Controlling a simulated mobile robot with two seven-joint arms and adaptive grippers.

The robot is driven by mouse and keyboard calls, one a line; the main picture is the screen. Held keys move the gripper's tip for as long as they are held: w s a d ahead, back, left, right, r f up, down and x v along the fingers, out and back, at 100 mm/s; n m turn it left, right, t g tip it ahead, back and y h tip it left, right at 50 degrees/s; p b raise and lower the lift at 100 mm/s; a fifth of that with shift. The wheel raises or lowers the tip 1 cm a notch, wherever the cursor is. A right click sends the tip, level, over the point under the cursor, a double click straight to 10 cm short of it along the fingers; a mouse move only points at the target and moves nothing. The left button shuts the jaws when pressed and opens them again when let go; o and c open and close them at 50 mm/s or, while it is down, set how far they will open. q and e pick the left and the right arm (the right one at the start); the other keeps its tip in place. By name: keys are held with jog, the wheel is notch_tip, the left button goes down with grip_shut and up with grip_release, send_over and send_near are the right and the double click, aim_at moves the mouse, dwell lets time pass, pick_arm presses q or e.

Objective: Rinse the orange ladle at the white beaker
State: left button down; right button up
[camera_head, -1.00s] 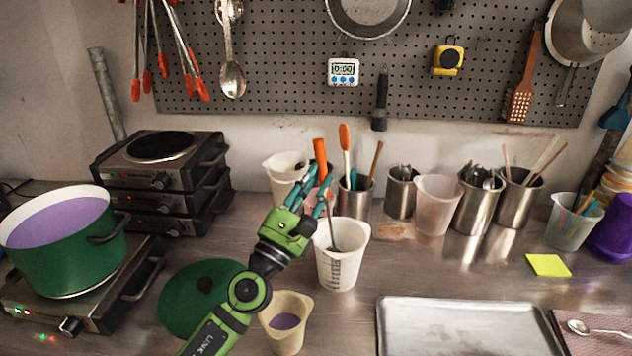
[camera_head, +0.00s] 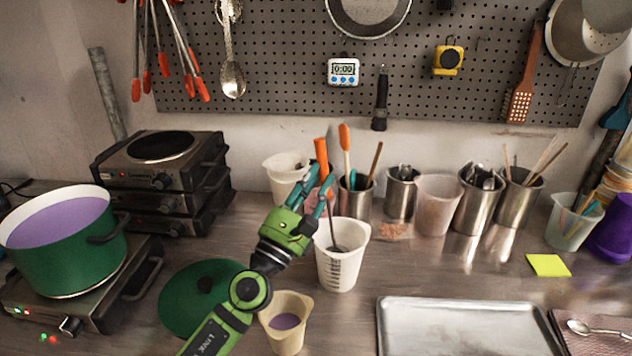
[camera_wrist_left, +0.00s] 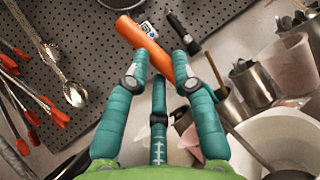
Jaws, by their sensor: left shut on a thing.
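My left gripper (camera_head: 318,192) is shut on the orange handle of the ladle (camera_head: 321,157). The handle stands up above the fingers, and it also shows across the fingertips in the left wrist view (camera_wrist_left: 146,44). A thin metal shaft runs down from the gripper into the white beaker (camera_head: 342,270), which has dark measuring marks and stands upright on the bench. The ladle's lower end is inside this beaker, and its bowl is mostly hidden by the wall. The beaker's rim shows at lower right in the left wrist view (camera_wrist_left: 288,118). My right gripper is not in view.
A cream beaker with purple liquid (camera_head: 286,336) stands close in front. Another white beaker (camera_head: 283,180) and steel utensil cans (camera_head: 354,203) stand behind. A green pot (camera_head: 68,258) is at left, its green lid (camera_head: 190,310) nearer. A metal tray (camera_head: 465,330) lies at front right.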

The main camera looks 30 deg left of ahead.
pick_arm(q)
jog(key=shift+s+a, duration=0.2)
jog(key=shift+s, duration=0.35)
jog(key=shift+w+d, duration=0.3)
jog(key=shift+w, duration=0.5)
jog(key=shift+r, duration=0.1)
notch_tip(320, 180, up, 11)
jog(key=p, duration=1.1)
dwell(3.2)
